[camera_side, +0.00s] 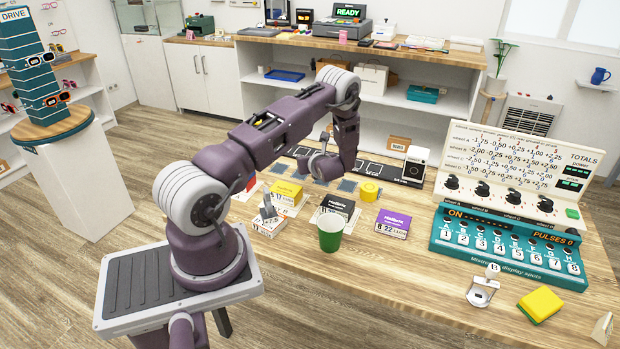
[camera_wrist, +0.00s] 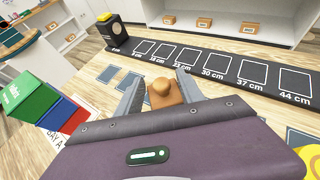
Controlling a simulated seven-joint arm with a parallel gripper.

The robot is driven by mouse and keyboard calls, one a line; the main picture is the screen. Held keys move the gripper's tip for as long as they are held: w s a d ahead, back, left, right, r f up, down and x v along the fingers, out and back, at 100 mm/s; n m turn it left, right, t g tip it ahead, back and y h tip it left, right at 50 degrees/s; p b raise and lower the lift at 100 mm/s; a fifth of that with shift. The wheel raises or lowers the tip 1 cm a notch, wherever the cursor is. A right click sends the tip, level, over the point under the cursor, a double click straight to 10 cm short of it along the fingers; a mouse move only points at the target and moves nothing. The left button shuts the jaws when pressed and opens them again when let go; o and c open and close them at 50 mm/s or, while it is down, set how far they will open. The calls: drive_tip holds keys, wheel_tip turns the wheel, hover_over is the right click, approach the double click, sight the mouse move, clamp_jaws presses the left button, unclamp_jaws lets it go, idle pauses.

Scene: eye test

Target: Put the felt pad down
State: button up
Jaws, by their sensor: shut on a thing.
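My gripper (camera_wrist: 159,92) is shut on a small orange-brown block with a round wooden knob on top, which I take to be the felt pad (camera_wrist: 182,110). It sits between the two grey fingers in the wrist view. Its underside is hidden, so I cannot tell if it touches anything. In the side view my gripper (camera_side: 322,165) hangs low over the back part of the wooden table (camera_side: 400,275), and the pad is not clearly visible there. Flat blue-grey squares (camera_side: 348,186) lie on the table close by; some also show left of the fingers in the wrist view (camera_wrist: 106,74).
A dark strip (camera_wrist: 215,66) marked in centimetres runs behind my gripper. Coloured boxes, among them a purple one (camera_side: 392,223), and a green cup (camera_side: 330,233) stand nearer the front. A yellow round thing (camera_side: 369,191) is right of the gripper. A teal console (camera_side: 510,245) stands at right.

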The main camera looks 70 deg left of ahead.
sight(310, 181)
wheel_tip(310, 181, down, 6)
drive_tip(key=shift+r, duration=0.2)
drive_tip(key=o, duration=1.3)
drive_tip(key=shift+f, duration=0.1)
drive_tip(key=shift+o, duration=0.2)
drive_tip(key=v, duration=1.2)
drive_tip(key=s+d+r+n+g+h, duration=0.1)
drive_tip(key=s+d+r+n, duration=0.1)
drive_tip(key=d+r+n, duration=0.35)
drive_tip(key=s+d+r+n+g+h, duration=0.1)
drive_tip(key=s+d+r+n, duration=0.15)
drive_tip(key=r, duration=0.65)
drive_tip(key=s+d+r+n+g+h, duration=0.1)
drive_tip(key=s+d+r+n, duration=0.25)
drive_tip(key=r, duration=0.35)
drive_tip(key=s+d+r+n+t+h, duration=0.2)
drive_tip(key=s+d+r+h, duration=0.1)
drive_tip(key=d, duration=0.5)
drive_tip(key=s+d+r+n+t+h, duration=0.2)
drive_tip(key=s+d+r+n+h, duration=0.1)
drive_tip(key=d, duration=0.5)
drive_tip(key=s+d+r+n+t+h, duration=0.2)
drive_tip(key=s+d+r+n+h, duration=0.1)
drive_tip(key=d, duration=0.5)
drive_tip(key=shift+s+d+r+t+h, duration=0.3)
drive_tip(key=shift+s+d+r+t, duration=0.1)
drive_tip(key=shift+s+r, duration=0.15)
